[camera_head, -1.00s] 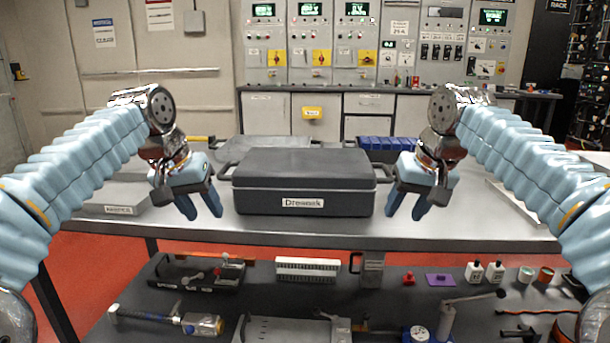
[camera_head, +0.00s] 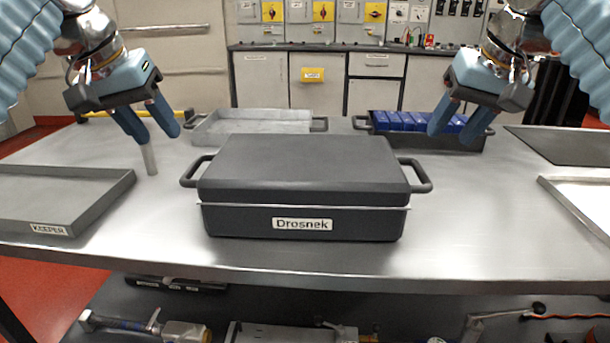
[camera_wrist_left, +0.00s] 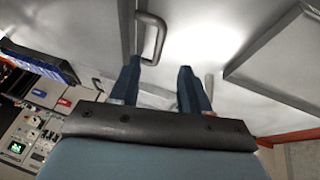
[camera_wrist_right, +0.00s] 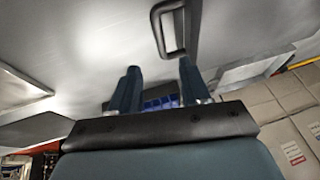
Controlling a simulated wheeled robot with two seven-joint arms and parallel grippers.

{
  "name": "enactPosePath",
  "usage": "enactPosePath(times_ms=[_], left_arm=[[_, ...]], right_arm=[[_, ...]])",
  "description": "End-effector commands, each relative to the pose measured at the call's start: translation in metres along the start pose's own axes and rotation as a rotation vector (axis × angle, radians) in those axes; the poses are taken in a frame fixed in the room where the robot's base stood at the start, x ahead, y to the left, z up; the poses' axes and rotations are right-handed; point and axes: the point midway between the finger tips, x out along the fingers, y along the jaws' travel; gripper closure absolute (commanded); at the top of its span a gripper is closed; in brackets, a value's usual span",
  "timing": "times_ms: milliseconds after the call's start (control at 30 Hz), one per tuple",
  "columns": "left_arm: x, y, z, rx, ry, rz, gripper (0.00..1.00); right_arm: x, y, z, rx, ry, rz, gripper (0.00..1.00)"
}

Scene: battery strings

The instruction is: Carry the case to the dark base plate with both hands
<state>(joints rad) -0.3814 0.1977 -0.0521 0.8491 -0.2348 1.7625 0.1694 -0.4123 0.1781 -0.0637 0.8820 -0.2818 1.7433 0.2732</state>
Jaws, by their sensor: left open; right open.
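The dark grey case (camera_head: 302,190), labelled Drosnek, sits closed and flat on the metal table in the middle of the head view. Its left handle (camera_head: 192,172) and right handle (camera_head: 417,176) stick out at the sides. My left gripper (camera_head: 158,137) is open and empty, above and left of the left handle, which shows ahead of its fingers in the left wrist view (camera_wrist_left: 153,38). My right gripper (camera_head: 453,138) is open and empty, above and right of the right handle, also in the right wrist view (camera_wrist_right: 171,32). A dark flat plate (camera_head: 567,144) lies at the right back.
A grey KEEPER tray (camera_head: 103,199) lies at the left. Behind the case are a shallow metal tray (camera_head: 255,124) and a dark handled bin (camera_head: 463,143) with blue blocks. A small grey post (camera_head: 149,159) stands below my left gripper. A pale tray (camera_head: 590,203) is at the right edge.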

Motion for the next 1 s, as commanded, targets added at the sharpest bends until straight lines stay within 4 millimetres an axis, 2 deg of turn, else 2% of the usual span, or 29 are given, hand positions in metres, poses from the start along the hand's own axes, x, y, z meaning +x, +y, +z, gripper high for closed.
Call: enactPosePath(times_ms=[200,367,800,1000], left_arm=[[0.002,0.000,0.000,0.000,0.000,0.000,0.53],[0.017,0.000,0.000,0.001,-0.003,-0.001,0.53],[0.101,0.000,0.000,0.000,-0.003,-0.001,0.53],[0.128,0.000,0.000,0.000,-0.003,0.000,0.53]], right_arm=[[0.002,0.000,0.000,0.000,-0.001,0.000,0.53],[0.017,0.000,0.000,0.000,-0.002,0.001,0.53],[0.102,0.000,0.000,0.000,-0.003,0.001,0.53],[0.128,0.000,0.000,0.000,-0.002,0.001,0.53]])
